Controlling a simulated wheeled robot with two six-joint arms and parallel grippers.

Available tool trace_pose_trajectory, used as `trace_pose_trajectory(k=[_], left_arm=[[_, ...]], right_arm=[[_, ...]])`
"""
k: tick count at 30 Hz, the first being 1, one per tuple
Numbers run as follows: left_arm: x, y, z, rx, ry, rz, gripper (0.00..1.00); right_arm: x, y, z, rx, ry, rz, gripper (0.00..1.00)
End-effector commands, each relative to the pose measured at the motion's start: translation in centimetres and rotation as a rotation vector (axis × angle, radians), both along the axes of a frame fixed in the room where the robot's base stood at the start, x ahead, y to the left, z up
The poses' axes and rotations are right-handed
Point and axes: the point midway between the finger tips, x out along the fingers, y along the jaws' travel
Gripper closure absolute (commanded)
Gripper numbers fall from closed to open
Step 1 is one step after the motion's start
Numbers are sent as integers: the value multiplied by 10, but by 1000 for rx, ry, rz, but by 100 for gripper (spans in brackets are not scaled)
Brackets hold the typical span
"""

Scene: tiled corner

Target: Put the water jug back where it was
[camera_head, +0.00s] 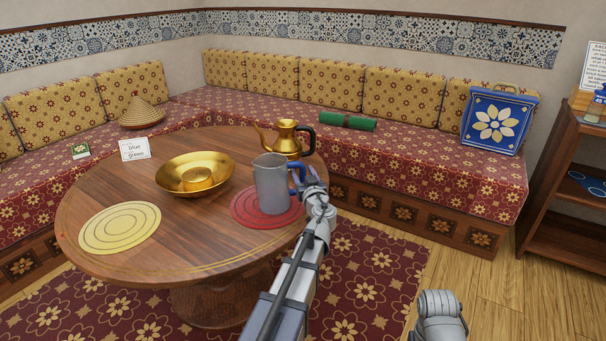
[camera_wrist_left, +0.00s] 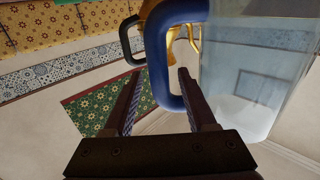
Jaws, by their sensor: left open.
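The water jug (camera_head: 271,188), grey with a blue handle (camera_head: 299,174), stands upright on a round red mat (camera_head: 238,207) at the right side of the round wooden table. In the left wrist view, the clear-walled jug (camera_wrist_left: 255,75) fills the right side and its blue handle (camera_wrist_left: 156,62) hangs in front of the fingers. My left gripper (camera_head: 312,187) is at the handle side of the jug. Its fingers (camera_wrist_left: 158,78) are open, with the handle's upright part seen between the tips. I cannot tell whether they touch it.
A sofa (camera_head: 420,170) lines the walls. A wooden shelf (camera_head: 565,235) stands at right.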

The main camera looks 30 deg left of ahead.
Motion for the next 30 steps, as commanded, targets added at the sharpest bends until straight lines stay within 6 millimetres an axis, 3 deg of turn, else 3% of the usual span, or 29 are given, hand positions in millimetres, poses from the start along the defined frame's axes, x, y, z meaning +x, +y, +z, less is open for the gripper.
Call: trace_pose_trajectory(k=[18,30], left_arm=[[-81,-68,2,0,0,-1,43],[-91,-78,2,0,0,1,43]], right_arm=[[0,0,2,0,0,0,50],[0,0,2,0,0,0,50]])
